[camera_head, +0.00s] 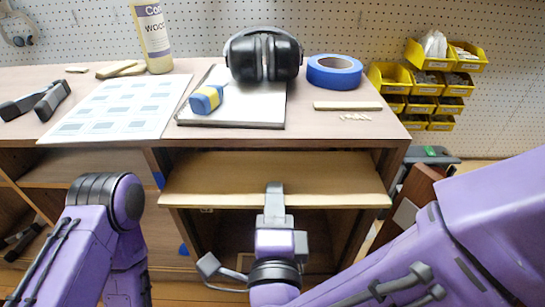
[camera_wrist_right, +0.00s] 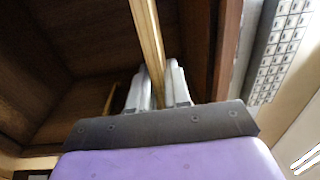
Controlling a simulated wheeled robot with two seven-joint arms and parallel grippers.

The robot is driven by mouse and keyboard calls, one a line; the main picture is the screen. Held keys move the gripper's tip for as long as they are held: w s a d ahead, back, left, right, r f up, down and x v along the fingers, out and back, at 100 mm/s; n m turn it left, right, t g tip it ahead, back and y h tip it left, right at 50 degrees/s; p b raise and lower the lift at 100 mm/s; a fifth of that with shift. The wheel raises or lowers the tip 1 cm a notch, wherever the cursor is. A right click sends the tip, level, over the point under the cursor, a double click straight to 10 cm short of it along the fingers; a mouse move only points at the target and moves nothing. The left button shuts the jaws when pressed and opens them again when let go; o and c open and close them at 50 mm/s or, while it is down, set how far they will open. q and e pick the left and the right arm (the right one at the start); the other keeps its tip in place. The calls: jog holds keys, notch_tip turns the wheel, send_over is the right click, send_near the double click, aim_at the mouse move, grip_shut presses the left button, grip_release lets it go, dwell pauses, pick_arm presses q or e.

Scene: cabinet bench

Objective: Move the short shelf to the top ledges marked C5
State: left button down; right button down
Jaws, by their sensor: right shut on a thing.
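The short shelf (camera_head: 285,172) is a light wooden board in the upper part of the cabinet's right bay. Its front edge sticks out past the cabinet front and overlaps the side panels in the head view. My right gripper (camera_head: 274,192) is shut on the middle of that front edge. In the right wrist view the shelf (camera_wrist_right: 147,35) runs between the two grey fingers (camera_wrist_right: 158,88). I cannot see whether the shelf rests on ledges, and no C5 mark is readable. My left arm shows at the lower left, but its gripper is not in view.
The cabinet top (camera_head: 330,125) holds ear defenders (camera_head: 264,55), blue tape (camera_head: 334,71), a glue bottle (camera_head: 153,35) and a printed sheet (camera_head: 120,105). Another open bay (camera_head: 95,165) lies left. Below the shelf is dark open space. A reddish-brown panel (camera_head: 415,195) stands right of the cabinet.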

aim_at(274, 152)
jog(key=shift+w, duration=0.2)
jog(key=shift+w+b, duration=0.6)
jog(key=shift+w, duration=2.25)
jog(key=shift+w+f+b, duration=0.2)
jog(key=shift+w+b, duration=0.6)
jog(key=shift+w, duration=2.8)
jog(key=shift+f+b, duration=0.75)
jog(key=shift+f, duration=0.1)
jog(key=c, duration=0.7)
grip_release()
jog(key=shift+s, duration=0.2)
jog(key=shift+s, duration=5.9)
